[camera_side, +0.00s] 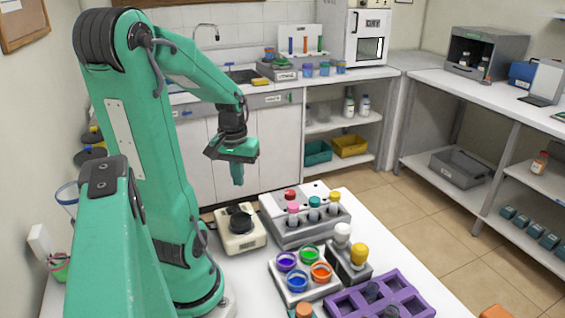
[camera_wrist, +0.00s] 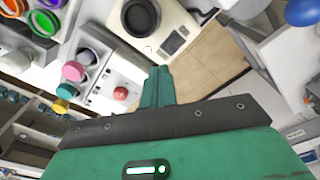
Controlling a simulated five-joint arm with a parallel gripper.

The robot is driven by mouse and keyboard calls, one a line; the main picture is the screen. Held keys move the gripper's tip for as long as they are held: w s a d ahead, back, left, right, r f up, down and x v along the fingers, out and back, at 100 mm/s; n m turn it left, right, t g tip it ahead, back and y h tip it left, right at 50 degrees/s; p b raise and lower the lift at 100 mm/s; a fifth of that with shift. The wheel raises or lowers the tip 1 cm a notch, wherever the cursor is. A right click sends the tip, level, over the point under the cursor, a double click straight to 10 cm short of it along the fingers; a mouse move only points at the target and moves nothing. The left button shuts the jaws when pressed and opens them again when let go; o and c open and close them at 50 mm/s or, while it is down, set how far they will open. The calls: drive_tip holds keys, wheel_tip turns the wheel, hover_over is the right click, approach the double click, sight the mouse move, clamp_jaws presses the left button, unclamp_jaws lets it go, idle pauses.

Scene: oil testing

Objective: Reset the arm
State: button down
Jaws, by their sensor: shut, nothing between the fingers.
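My green arm rises at the left in the side view and bends over at the top. My gripper (camera_side: 238,178) points down, shut and empty, in the air beyond the far edge of the white table. In the wrist view my gripper (camera_wrist: 158,75) shows as closed green fingers in front of a dark plate. Nothing is between the fingers, and they touch nothing that I can see.
A cream device (camera_side: 239,241) with a dark round top stands below my gripper. Beside it are a grey rack (camera_side: 308,238) of capped vials, a tray (camera_side: 336,286) of coloured cups and a purple holder (camera_side: 415,302). The air around my gripper is clear.

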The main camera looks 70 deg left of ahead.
drive_tip(key=w+d+r+m+t, duration=0.2)
drive_tip(key=d+r+m, duration=0.2)
drive_tip(key=d, duration=0.6)
drive_tip(key=w+d+r+m+t, duration=0.3)
drive_tip(key=d+r+m, duration=0.2)
drive_tip(key=d, duration=0.6)
drive_tip(key=shift+w+r+m, duration=0.2)
drive_tip(key=shift+r+m, duration=0.05)
drive_tip(key=shift+m, duration=0.55)
